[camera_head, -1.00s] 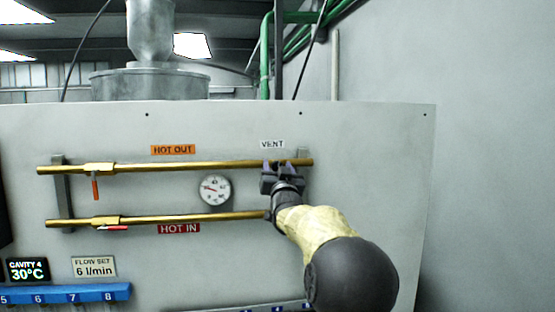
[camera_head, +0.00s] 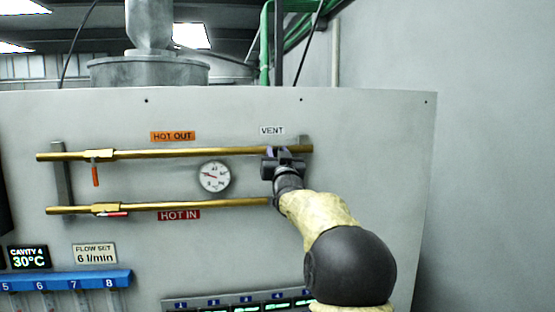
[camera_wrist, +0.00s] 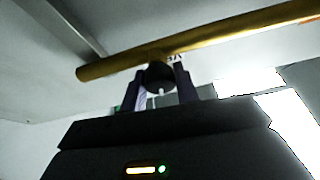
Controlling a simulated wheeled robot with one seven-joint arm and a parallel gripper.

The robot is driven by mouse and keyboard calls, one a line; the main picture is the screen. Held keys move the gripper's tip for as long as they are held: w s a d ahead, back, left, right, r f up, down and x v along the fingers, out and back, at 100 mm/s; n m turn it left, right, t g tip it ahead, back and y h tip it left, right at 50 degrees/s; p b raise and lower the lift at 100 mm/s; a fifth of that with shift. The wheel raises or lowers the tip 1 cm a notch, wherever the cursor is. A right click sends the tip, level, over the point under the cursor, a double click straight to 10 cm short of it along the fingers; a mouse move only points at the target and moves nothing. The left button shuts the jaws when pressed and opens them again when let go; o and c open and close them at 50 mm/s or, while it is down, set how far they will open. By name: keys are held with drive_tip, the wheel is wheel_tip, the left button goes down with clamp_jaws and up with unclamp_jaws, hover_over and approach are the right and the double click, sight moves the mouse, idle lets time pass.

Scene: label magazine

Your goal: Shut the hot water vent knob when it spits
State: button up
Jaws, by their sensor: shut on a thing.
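The vent knob (camera_wrist: 160,76) is a small black knob under the upper brass pipe in the wrist view, with a pale tip pointing down from it. My gripper (camera_wrist: 158,92) has a finger on each side of the knob and is shut on it. In the head view my gripper (camera_head: 283,158) is at the right end of the upper brass pipe (camera_head: 200,153), just below the VENT label (camera_head: 272,130), and hides the knob. No spitting water shows in either view.
The HOT OUT label (camera_head: 173,136) is above the upper pipe. A red-handled valve (camera_head: 95,175) hangs from that pipe at left. The lower brass pipe (camera_head: 160,207) and a round gauge (camera_head: 214,177) are left of my gripper. Bare panel lies to the right.

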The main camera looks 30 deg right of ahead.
drive_tip(key=shift+f+n+y+b, duration=0.15)
drive_tip(key=shift+n+y+b, duration=0.35)
drive_tip(key=shift+n+b, duration=0.45)
drive_tip(key=shift+r+n+t+y, duration=0.2)
drive_tip(key=shift+n+t+y, duration=0.3)
drive_tip(key=shift+n, duration=0.65)
drive_tip(key=o, duration=1)
drive_tip(key=shift+c, duration=0.2)
drive_tip(key=b+v, duration=1)
drive_tip(key=v, duration=0.7)
drive_tip(key=shift+s, duration=0.35)
